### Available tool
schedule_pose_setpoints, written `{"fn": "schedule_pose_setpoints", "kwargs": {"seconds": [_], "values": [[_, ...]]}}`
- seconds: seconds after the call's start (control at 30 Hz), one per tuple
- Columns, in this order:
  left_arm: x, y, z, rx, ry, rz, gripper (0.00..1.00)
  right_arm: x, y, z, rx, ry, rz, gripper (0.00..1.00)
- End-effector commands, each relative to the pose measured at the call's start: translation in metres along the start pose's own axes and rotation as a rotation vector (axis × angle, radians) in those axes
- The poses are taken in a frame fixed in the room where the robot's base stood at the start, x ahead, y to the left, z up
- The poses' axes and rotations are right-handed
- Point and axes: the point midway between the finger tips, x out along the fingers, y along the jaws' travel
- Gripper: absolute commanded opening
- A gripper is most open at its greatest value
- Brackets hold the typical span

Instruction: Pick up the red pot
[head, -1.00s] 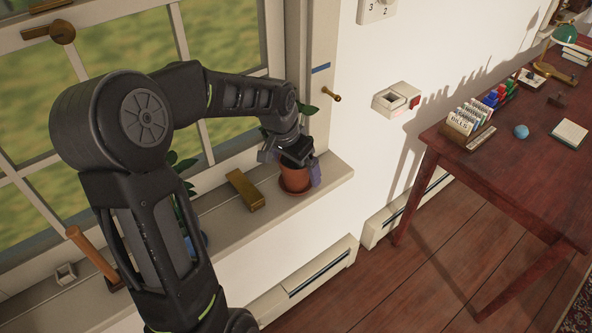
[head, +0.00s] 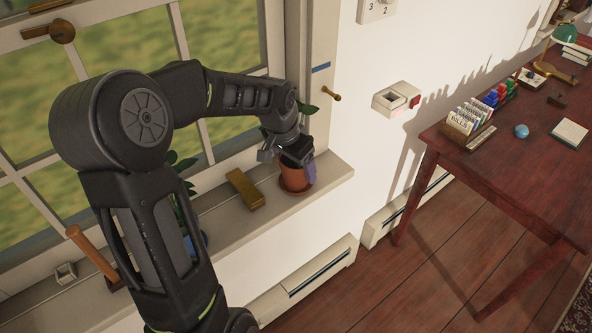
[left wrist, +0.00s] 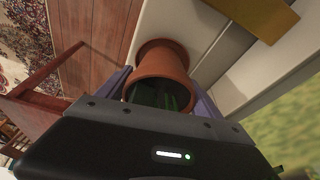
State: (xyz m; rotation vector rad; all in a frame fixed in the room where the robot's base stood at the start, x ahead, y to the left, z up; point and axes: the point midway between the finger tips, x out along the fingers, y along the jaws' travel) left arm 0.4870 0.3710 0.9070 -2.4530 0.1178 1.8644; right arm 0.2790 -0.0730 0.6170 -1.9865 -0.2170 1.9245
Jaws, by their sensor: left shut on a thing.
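The red pot (head: 294,178) is terracotta, holds a green plant, and stands at the right end of the window sill. My left gripper (head: 310,170) reaches down over it from the left and is shut on it. In the left wrist view the pot (left wrist: 162,66) lies between the two purplish fingers, its rim close to the palm and its base on a saucer. The palm hides part of the plant. My right gripper is not in view.
A brass block (head: 245,189) lies on the sill (head: 225,215) left of the pot. A blue pot and plant are partly behind my arm. A wooden-handled tool (head: 92,254) is further left. A desk (head: 475,170) stands at the right.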

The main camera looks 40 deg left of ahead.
Motion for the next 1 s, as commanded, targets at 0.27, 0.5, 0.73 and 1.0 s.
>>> {"fn": "schedule_pose_setpoints", "kwargs": {"seconds": [0.27,0.5,0.73,1.0], "values": [[0.000,0.000,0.000,0.000,0.000,0.001,0.29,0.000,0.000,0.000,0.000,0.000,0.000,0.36],[0.000,0.000,0.000,0.000,0.000,0.001,0.09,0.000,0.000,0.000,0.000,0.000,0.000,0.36],[-0.001,0.000,-0.001,0.000,0.003,-0.001,0.02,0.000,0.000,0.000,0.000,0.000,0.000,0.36],[-0.012,0.000,-0.005,0.000,0.006,-0.002,0.02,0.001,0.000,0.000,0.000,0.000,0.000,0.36]]}}
